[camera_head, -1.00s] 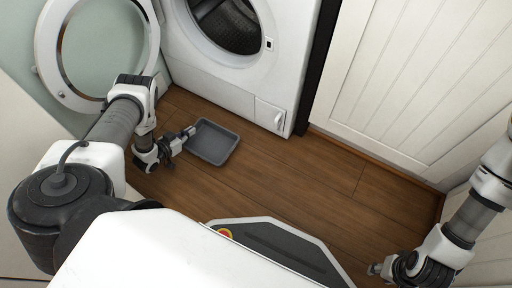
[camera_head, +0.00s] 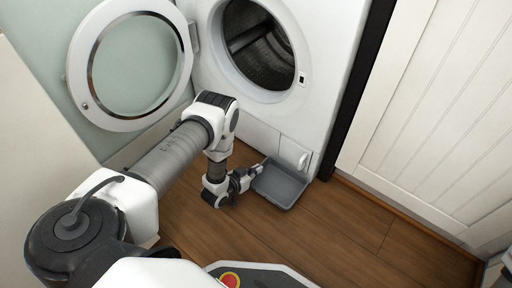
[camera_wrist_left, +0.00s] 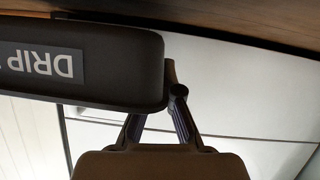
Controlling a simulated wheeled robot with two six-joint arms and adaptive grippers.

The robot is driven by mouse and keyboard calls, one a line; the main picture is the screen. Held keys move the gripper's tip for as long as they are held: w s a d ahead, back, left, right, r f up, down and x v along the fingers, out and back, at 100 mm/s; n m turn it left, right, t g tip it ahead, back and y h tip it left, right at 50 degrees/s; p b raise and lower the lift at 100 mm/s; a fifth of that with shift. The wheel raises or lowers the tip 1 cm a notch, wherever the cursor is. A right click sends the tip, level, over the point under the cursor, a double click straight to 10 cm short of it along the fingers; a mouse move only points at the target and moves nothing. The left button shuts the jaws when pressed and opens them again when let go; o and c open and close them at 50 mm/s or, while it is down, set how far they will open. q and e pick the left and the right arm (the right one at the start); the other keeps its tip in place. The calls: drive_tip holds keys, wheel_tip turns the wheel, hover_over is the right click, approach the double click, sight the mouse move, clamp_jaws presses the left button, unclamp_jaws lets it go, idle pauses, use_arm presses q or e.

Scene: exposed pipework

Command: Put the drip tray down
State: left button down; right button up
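The drip tray (camera_head: 280,187) is a shallow dark grey rectangular tray, level and just in front of the washing machine's lower flap. Its end wall with an upside-down "DRIP" label (camera_wrist_left: 60,65) fills the upper left of the left wrist view. My left gripper (camera_head: 258,170) is at the tray's left edge. In the wrist view its fingers (camera_wrist_left: 160,112) close on the tray's end, one finger partly hidden behind it. Whether the tray touches the floor or hangs slightly above it, I cannot tell.
The white washing machine (camera_head: 263,120) stands behind the tray, its round door (camera_head: 78,78) open to the left. Its small lower flap (camera_head: 290,153) is close to the tray. White panelling (camera_head: 430,120) is at right. The wooden floor (camera_head: 330,225) in front is clear.

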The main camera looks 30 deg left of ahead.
use_arm(q)
drive_tip(key=shift+w+r, duration=0.1)
drive_tip(key=shift+f+b, duration=0.3)
drive_tip(key=shift+f, duration=0.4)
drive_tip(key=c, duration=1.3)
unclamp_jaws()
drive_tip(key=shift+r, duration=0.15)
drive_tip(key=shift+r+p, duration=0.25)
drive_tip(key=shift+p, duration=0.1)
drive_tip(key=s+r+p, duration=0.2)
drive_tip(key=shift+s+a+r+p, duration=0.1)
drive_tip(key=shift+s+a+p, duration=0.05)
drive_tip(key=shift+p, duration=0.15)
drive_tip(key=s+d+r+g+p, duration=0.1)
drive_tip(key=s+d+r+g, duration=0.2)
drive_tip(key=s, duration=0.5)
drive_tip(key=s+d+r+g+y+p, duration=0.1)
drive_tip(key=s+d+r+g+p, duration=0.1)
drive_tip(key=s+r+g, duration=0.4)
drive_tip(key=s+d+r+g+p, duration=0.1)
drive_tip(key=s+d+r+g, duration=0.2)
drive_tip(key=s, duration=0.9)
drive_tip(key=shift+d+r+n+g+y+p, duration=0.3)
drive_tip(key=shift+d+r+g+p, duration=0.1)
drive_tip(key=shift+r+g, duration=0.35)
